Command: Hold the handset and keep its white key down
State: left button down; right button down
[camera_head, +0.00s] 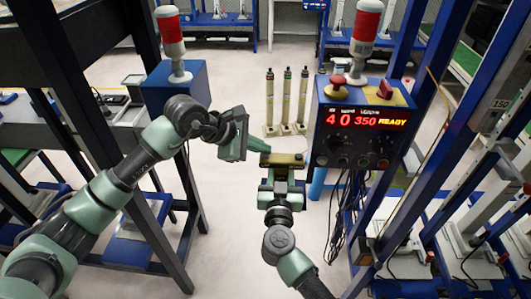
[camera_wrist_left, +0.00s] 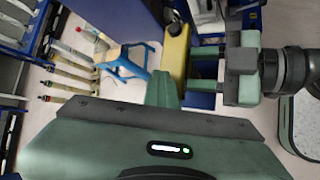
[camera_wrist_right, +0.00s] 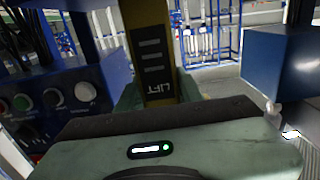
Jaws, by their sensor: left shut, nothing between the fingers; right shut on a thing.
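In the right wrist view the handset (camera_wrist_right: 152,85) shows a dark panel marked LIFT with pale bars. My left gripper (camera_head: 258,144) is shut and empty, with its fingertips close to the handset's left end. In the left wrist view the green fingertips (camera_wrist_left: 165,88) point at the yellow handset (camera_wrist_left: 178,50). I cannot tell whether they touch it. I cannot make out the white key; it may be hidden by the fingertips.
A blue control box (camera_head: 318,140) with a red display reading "4 0 350 READY" stands right of the handset, with cables hanging below. Several pale posts (camera_head: 285,100) stand behind. A blue box (camera_head: 160,90) with a red beacon is at left.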

aim_at(262, 157)
pick_arm(q)
jog(key=shift+r, duration=0.95)
jog(key=shift+r, duration=2.5)
pick_arm(e)
jog(key=c, duration=0.9)
grip_release()
jog(key=shift+o, duration=0.2)
